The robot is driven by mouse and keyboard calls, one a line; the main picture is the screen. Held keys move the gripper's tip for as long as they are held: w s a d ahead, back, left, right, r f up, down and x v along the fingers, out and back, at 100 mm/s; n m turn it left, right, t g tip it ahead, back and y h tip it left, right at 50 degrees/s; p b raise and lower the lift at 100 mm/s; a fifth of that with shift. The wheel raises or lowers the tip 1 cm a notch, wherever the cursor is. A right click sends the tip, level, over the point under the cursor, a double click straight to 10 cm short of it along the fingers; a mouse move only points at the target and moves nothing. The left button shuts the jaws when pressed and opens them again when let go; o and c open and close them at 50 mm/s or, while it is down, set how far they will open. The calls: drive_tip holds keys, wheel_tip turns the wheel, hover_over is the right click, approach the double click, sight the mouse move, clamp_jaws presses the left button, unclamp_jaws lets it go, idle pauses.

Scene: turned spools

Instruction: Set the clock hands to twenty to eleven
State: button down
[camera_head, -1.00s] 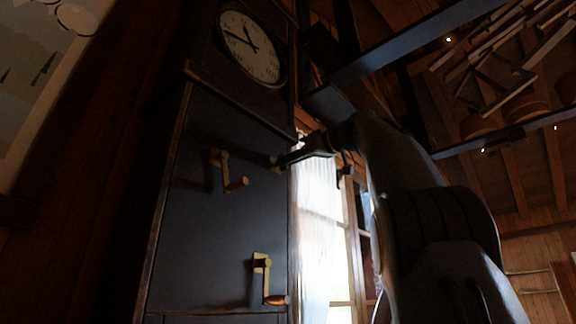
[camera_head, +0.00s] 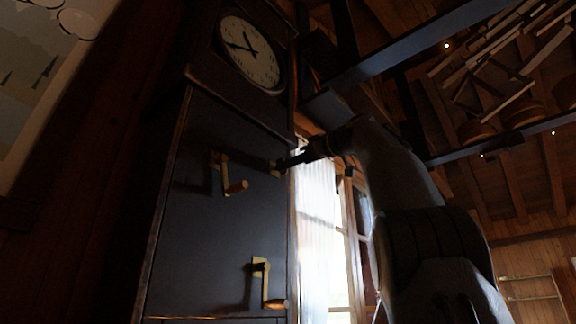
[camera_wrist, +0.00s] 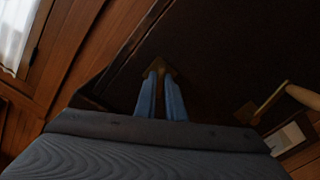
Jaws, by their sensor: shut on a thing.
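The clock (camera_head: 250,54) has a pale round dial, high on a tall dark case (camera_head: 225,240). Its long hand points to the left side of the dial and its short hand points up and slightly left; the numerals are too small to read. My gripper (camera_head: 281,167) is at the right edge of the case front, below the dial. In the wrist view my gripper's blue fingers (camera_wrist: 161,92) are shut on a small brass piece (camera_wrist: 158,68) at the dark panel. The fingers hide much of this piece.
Two brass cranks with wooden handles, an upper one (camera_head: 222,172) and a lower one (camera_head: 262,283), are on the case front. The upper one is left of my gripper. A bright curtained window (camera_head: 318,235) is behind my arm. Dark beams cross overhead.

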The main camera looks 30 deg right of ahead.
drive_tip(key=c, duration=1.9)
unclamp_jaws()
drive_tip(key=b+v, duration=0.2)
drive_tip(key=v, duration=0.5)
drive_tip(key=shift+s+d, duration=0.15)
drive_tip(key=shift+s, duration=0.2)
